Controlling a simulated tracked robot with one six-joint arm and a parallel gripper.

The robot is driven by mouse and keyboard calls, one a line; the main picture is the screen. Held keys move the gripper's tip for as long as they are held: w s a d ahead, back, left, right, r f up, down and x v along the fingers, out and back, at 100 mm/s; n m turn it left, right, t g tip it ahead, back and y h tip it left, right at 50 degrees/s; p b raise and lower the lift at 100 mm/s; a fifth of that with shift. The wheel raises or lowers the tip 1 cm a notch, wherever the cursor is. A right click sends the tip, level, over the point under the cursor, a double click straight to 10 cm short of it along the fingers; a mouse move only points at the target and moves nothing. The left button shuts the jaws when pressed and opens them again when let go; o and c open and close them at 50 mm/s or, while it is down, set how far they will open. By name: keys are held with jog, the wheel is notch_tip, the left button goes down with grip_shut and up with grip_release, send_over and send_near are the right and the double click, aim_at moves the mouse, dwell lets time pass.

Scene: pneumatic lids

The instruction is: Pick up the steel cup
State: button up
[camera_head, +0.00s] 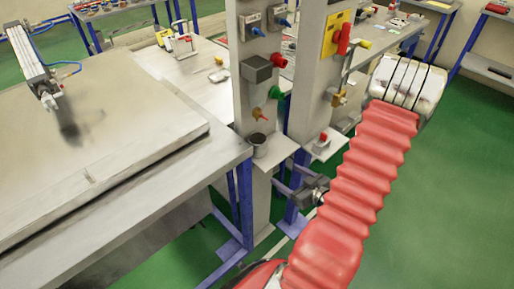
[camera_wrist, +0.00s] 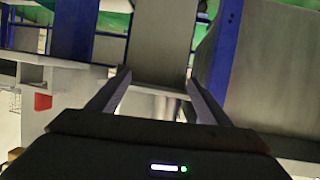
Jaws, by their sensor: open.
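I cannot make out the cup in the wrist view. In the head view my red-sleeved arm reaches up on the right, well apart from the cup, and its fingers are hidden.
Two grey posts (camera_head: 246,60) carry valves, knobs and a yellow panel (camera_head: 337,33). A second ledge (camera_head: 321,150) holds a red-topped item (camera_head: 323,137). A workbench with a thick grey slab (camera_head: 120,130) fills the left. Green floor is clear at the right.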

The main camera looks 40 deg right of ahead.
aim_at(263, 148)
notch_tip(263, 148, up, 7)
jog(key=a+t+y, duration=0.1)
jog(key=a+t, duration=0.1)
jog(key=t, duration=0.2)
jog(key=shift+w+a+n, duration=0.25)
jog(key=shift+n, duration=0.15)
jog(key=shift+w+r, duration=0.1)
jog(key=shift+w+d, duration=0.1)
jog(key=shift+w, duration=4.1)
jog(key=shift+w, duration=0.1)
jog(key=shift+w+d, duration=0.2)
jog(key=shift+w, duration=2.3)
jog(key=shift+c, duration=0.6)
jog(key=c, duration=1.1)
